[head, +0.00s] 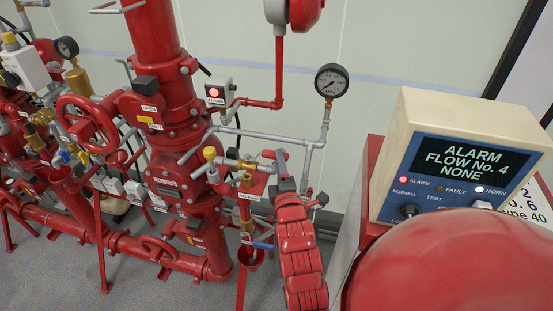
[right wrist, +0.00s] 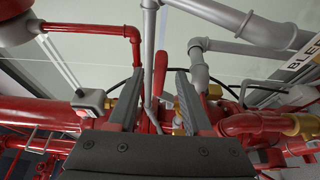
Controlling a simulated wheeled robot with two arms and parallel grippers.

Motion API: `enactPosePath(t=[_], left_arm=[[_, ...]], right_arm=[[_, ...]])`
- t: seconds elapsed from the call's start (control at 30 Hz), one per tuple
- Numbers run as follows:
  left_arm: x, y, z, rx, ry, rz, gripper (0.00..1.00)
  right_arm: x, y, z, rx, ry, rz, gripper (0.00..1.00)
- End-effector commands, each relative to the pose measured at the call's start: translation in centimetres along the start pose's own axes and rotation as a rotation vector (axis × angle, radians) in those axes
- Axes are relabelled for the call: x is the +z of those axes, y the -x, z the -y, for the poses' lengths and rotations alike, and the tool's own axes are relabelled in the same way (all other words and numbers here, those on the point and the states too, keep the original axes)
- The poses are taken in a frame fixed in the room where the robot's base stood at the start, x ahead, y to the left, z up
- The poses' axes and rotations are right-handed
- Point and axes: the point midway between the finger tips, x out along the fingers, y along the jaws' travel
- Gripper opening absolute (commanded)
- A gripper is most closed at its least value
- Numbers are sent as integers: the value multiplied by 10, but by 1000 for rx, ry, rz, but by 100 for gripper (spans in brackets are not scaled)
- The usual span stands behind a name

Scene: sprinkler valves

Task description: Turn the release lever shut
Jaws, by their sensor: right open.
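My right gripper (head: 284,184) is at the end of my red arm, close beside the small brass-and-red valve group in the middle of the head view. In the right wrist view my right gripper (right wrist: 157,95) has its two dark fingers apart. A red lever (right wrist: 160,70), which looks like the release lever, stands nearly upright between them, with no clear contact. In the head view the red lever (head: 280,163) shows just above the gripper; its lower part is hidden. A white label (head: 250,197) is beside it, too small to read surely. My left gripper is out of view.
A control box (head: 458,160) at the right reads "ALARM FLOW NO. 4 NONE". A pressure gauge (head: 331,81) tops a grey pipe behind the gripper. A red handwheel (head: 90,122) and thick red pipes fill the left. Grey and red pipes crowd the gripper.

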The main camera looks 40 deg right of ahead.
Motion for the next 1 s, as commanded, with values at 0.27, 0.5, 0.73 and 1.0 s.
enactPosePath(t=[0.27,0.5,0.73,1.0], left_arm=[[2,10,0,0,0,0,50],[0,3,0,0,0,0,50],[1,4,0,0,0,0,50],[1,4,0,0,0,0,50]], right_arm=[[0,-45,-4,-1,0,0,50],[0,-63,-1,-3,0,-1,50],[-1,-65,1,-2,1,-2,50],[0,-65,0,-1,0,-2,18]])
